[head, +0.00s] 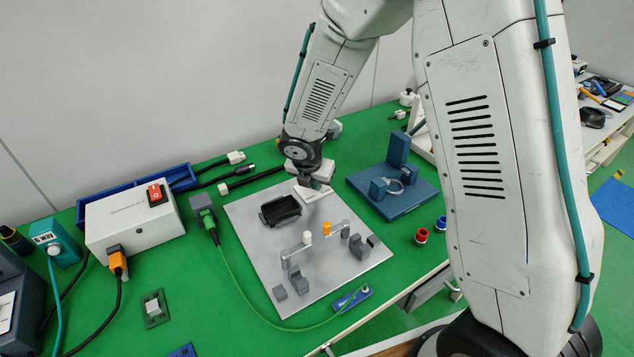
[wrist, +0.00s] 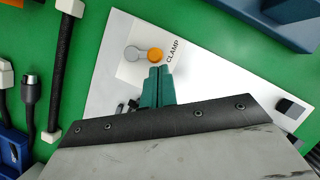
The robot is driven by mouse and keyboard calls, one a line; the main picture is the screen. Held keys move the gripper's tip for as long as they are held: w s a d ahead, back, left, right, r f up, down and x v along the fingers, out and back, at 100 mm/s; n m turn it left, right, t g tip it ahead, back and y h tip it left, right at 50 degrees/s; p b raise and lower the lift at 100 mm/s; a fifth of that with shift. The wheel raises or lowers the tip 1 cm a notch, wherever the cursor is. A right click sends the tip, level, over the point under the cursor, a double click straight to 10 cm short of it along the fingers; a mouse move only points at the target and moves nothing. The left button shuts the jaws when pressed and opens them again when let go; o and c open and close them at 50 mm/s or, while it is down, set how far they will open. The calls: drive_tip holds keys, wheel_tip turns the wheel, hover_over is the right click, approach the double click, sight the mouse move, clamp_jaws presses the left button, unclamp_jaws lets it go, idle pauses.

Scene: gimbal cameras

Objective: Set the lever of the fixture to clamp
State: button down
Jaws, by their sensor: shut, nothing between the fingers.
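The fixture is a silver plate (head: 250,220) on the green bench, with a black tray and small clamp arms on it. In the wrist view a white label (wrist: 128,72) on the plate reads CLAMP. A small lever with a grey round end and an orange end (wrist: 155,54) lies on the label, its orange end beside the word. My gripper (wrist: 160,70) is shut and empty, its teal fingertips just below the orange end; I cannot tell whether they touch it. In the head view my gripper (head: 320,184) is over the plate's far corner, and the lever cannot be made out.
A blue fixture (head: 395,185) stands close to the right of the plate. A white power box (head: 130,222) and cables are on the left. A green cable runs along the plate's left and front. Red and blue caps (head: 421,236) sit to the right.

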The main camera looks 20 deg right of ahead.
drive_tip(key=shift+w+a, duration=0.1)
drive_tip(key=shift+w, duration=0.05)
drive_tip(key=shift+w+a, duration=0.35)
drive_tip(key=shift+w, duration=0.15)
drive_tip(key=s+a, duration=0.3)
drive_tip(key=shift+s+a+r, duration=0.1)
drive_tip(key=shift+s+r, duration=0.05)
drive_tip(key=v, duration=0.9)
drive_tip(key=shift+r, duration=0.35)
